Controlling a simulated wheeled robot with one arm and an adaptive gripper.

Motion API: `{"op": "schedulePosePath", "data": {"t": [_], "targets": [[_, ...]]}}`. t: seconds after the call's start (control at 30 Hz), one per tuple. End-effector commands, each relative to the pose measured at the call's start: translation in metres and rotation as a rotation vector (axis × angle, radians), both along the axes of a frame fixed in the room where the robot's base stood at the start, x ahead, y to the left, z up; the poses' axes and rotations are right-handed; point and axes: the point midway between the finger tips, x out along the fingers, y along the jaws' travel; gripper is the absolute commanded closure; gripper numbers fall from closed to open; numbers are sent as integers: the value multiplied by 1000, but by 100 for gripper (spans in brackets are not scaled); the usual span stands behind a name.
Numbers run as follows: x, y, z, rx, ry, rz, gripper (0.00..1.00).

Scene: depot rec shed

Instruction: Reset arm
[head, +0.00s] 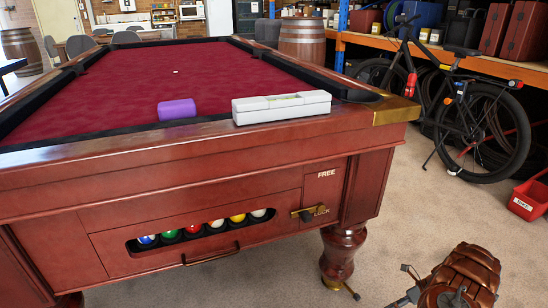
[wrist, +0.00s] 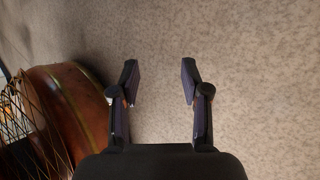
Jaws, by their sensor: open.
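My gripper (wrist: 160,82) shows in the wrist view with its two dark fingers spread wide apart. Nothing is between the fingers. They hang over the beige speckled floor (wrist: 245,80). A rounded brown thing with thin wires or cords (wrist: 72,100) is left of the fingers, apart from them.
A pool table (head: 130,175) fills the head view, with a purple cylinder (head: 177,109) and a pale level-like box (head: 282,108) on it. A bicycle (head: 465,110) and a red bin (head: 528,198) are right. A brown object (head: 462,278) is at lower right. Carpet between is clear.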

Motion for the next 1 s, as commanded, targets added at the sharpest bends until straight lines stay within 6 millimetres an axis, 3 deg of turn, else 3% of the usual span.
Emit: {"op": "schedulePosePath", "data": {"t": [0.27,0.47,0.7,1.0], "targets": [[15,23,47,0,-54,94,54],[25,43,98,0,-113,188,54],[36,85,195,-5,-228,382,54],[30,139,311,-17,-365,647,54]]}}
